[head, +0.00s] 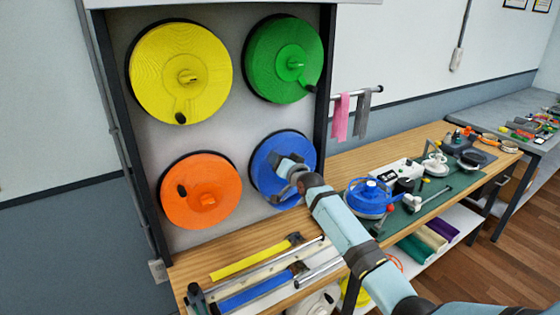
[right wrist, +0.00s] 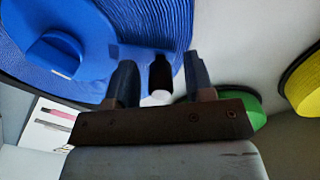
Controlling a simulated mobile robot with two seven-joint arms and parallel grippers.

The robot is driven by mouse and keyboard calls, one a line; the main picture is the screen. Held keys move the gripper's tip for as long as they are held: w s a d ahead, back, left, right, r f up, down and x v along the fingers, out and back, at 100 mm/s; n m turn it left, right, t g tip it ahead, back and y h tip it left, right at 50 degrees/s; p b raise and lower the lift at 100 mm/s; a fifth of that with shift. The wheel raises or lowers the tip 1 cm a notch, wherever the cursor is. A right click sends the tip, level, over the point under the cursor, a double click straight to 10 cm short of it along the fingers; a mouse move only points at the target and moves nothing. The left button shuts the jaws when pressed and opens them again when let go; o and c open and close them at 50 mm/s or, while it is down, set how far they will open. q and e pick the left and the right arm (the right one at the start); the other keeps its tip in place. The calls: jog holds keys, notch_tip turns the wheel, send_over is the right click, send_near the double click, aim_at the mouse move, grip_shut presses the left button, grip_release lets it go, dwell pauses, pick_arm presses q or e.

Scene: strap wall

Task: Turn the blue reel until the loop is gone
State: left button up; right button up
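The blue reel (head: 262,170) is mounted at the lower right of the grey panel. It fills the upper left of the right wrist view (right wrist: 150,20), with its raised hub (right wrist: 62,52). My right gripper (head: 287,182) is at the front of this reel and covers part of it. In the right wrist view its two fingers stand apart on either side of the reel's dark crank knob (right wrist: 160,70), with visible gaps on both sides. I see no strap loop; the gripper and arm hide the reel's lower right. My left gripper is not in view.
Yellow (head: 160,60), green (head: 270,50) and orange (head: 225,190) reels surround the blue one. A rail with pink (head: 340,118) and grey cloths is at right. The wooden bench (head: 400,150) below holds several tools and a blue round device (head: 366,198).

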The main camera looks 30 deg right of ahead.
jog(key=shift+s, duration=0.15)
jog(key=shift+s+f, duration=0.1)
jog(key=shift+s, duration=0.2)
jog(key=s+d+b, duration=0.1)
jog(key=s+b, duration=0.1)
jog(key=s, duration=1.1)
